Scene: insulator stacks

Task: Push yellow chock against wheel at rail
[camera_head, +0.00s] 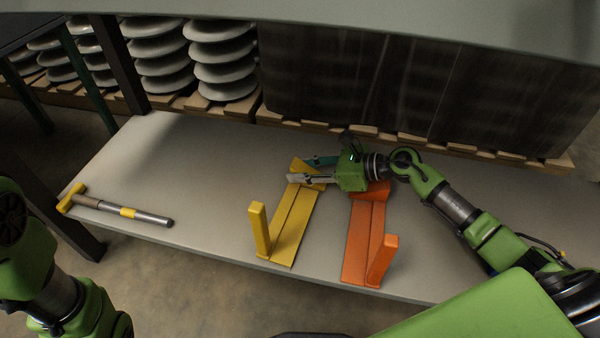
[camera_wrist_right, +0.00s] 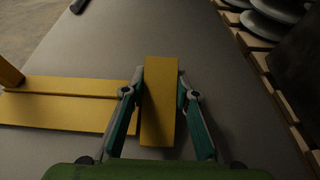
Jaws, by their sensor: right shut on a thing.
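The yellow chock (camera_head: 290,230) lies on the grey table, a flat grooved plate with a post at its near end and a raised yellow block at its far end. My right gripper (camera_head: 299,169) reaches in from the right over that far end. In the right wrist view the gripper (camera_wrist_right: 160,73) has its two fingers on either side of the yellow block (camera_wrist_right: 159,105), shut on it. The plate (camera_wrist_right: 70,112) extends left from there. My left arm shows at the left edge, but its gripper is out of view. I cannot make out a wheel or a rail.
A similar orange chock (camera_head: 360,240) lies just right of the yellow one, its far end partly under my right gripper. A hammer (camera_head: 115,208) lies at the table's left. The grey table (camera_head: 190,160) is clear between them. White insulator stacks (camera_head: 222,60) stand on pallets behind.

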